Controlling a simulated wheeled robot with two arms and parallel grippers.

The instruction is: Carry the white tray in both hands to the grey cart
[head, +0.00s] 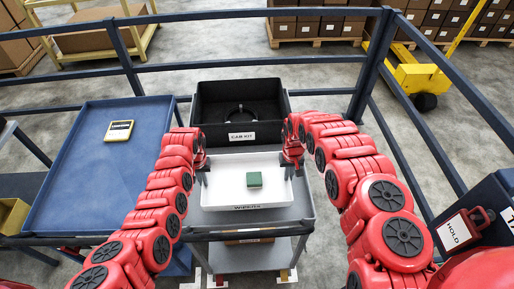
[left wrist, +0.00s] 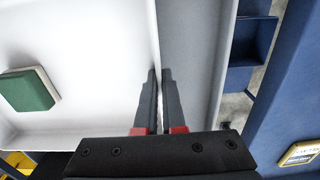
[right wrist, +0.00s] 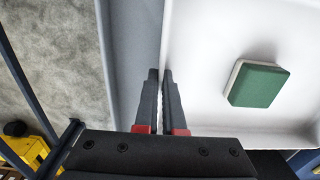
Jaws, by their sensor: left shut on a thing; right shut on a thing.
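The white tray (head: 225,198) is over the front part of the grey cart's (head: 250,224) top. I cannot tell whether it rests on the cart or hangs just above it. A green and white block (head: 254,179) lies in the tray; it also shows in the left wrist view (left wrist: 28,90) and the right wrist view (right wrist: 258,84). My left gripper (head: 203,166) is shut on the tray's left wall, seen closely in the left wrist view (left wrist: 157,75). My right gripper (head: 293,160) is shut on the tray's right wall, seen closely in the right wrist view (right wrist: 160,75).
A black bin labelled "CAB KIT" (head: 241,135) stands directly behind the tray. A blue table (head: 85,165) with a yellow device (head: 119,130) is at left. Blue rails (head: 250,62) run behind. A "HOLD" sign (head: 457,232) is at right. A yellow pallet truck (head: 415,75) stands beyond the rails.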

